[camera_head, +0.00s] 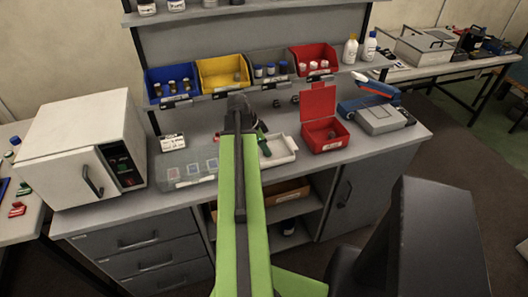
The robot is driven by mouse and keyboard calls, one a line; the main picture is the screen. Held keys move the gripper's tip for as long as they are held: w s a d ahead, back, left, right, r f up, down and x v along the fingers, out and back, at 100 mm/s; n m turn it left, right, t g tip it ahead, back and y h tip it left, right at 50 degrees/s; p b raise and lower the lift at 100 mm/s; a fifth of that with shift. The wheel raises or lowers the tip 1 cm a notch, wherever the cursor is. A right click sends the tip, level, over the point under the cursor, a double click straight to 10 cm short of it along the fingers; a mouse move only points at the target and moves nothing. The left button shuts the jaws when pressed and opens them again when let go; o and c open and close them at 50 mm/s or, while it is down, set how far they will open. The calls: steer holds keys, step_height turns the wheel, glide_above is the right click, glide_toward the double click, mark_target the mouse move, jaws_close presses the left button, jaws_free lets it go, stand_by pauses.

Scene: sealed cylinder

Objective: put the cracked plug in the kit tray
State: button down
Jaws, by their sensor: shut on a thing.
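My gripper (238,102) is at the far end of my green arm, over the middle of the grey workbench. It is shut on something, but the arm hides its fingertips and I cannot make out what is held. A small dark green and red shape (262,129) shows just right of the gripper; I cannot tell what it is. A shallow white tray (289,156), which may be the kit tray, lies on the bench right of my arm, its left part hidden. I cannot pick out the cracked plug.
A white cabinet (82,135) stands at the left, and a clear flat case (180,182) lies left of my arm. An open red box (325,137) and a grey device (380,120) stand right. Blue, yellow (222,75), grey and red bins line the shelf.

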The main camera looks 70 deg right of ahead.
steer(key=shift+f, duration=0.25)
steer(key=c, duration=1.2)
jaws_free()
steer(key=shift+r, duration=0.1)
steer(key=p+v, duration=1.1)
steer(key=v, duration=0.1)
steer(key=shift+r, duration=0.15)
